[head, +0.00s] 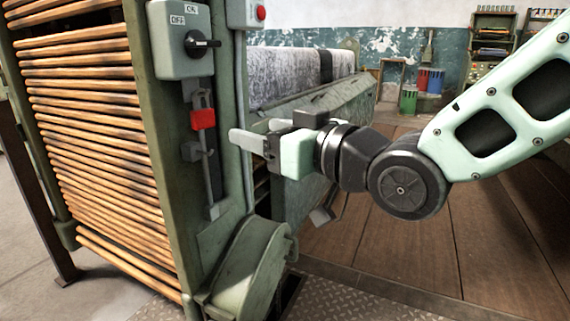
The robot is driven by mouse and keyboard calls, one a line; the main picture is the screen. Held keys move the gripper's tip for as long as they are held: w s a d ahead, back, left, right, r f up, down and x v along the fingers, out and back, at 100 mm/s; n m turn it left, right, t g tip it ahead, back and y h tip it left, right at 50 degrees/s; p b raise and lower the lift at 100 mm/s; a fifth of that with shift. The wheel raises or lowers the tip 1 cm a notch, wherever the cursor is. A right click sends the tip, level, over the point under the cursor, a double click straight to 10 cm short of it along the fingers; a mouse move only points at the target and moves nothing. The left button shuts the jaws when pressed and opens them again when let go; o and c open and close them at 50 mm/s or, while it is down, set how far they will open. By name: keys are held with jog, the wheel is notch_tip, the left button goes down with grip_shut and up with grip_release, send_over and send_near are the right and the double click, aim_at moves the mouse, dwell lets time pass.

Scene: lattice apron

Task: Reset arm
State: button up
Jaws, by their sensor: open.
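My arm reaches in from the right in the head view, with the wrist level. My gripper (252,134) points left, open, and nothing shows between its fingers. It is just right of the green machine post, close to a red-handled lever (204,120) in an upright slot. From this one view I cannot tell whether the fingers touch the post. Above the lever is a grey switch box (178,62) with a black rotary knob (200,43) and ON and OFF labels.
A rack of wooden slats (95,140) fills the left. Behind the gripper is a long machine bed with a grey roll (285,75). Coloured bins (430,80) and shelves (490,50) stand far back. The plank floor (400,250) at right is clear.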

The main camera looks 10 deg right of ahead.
jog(key=s+d+f+g+h+p, duration=0.3)
jog(key=s+g+p, duration=0.2)
jog(key=s, duration=0.2)
jog(key=s+d+f+g+h+p, duration=0.25)
jog(key=s+g+h+p, duration=0.2)
jog(key=s, duration=0.25)
jog(key=s+d+f+g+h+p, duration=0.25)
jog(key=s+g+p, duration=0.2)
jog(key=s, duration=0.25)
notch_tip(320, 180, up, 37)
jog(key=p, duration=3.6)
jog(key=shift+w+a+f, duration=0.2)
jog(key=shift+w+a, duration=0.15)
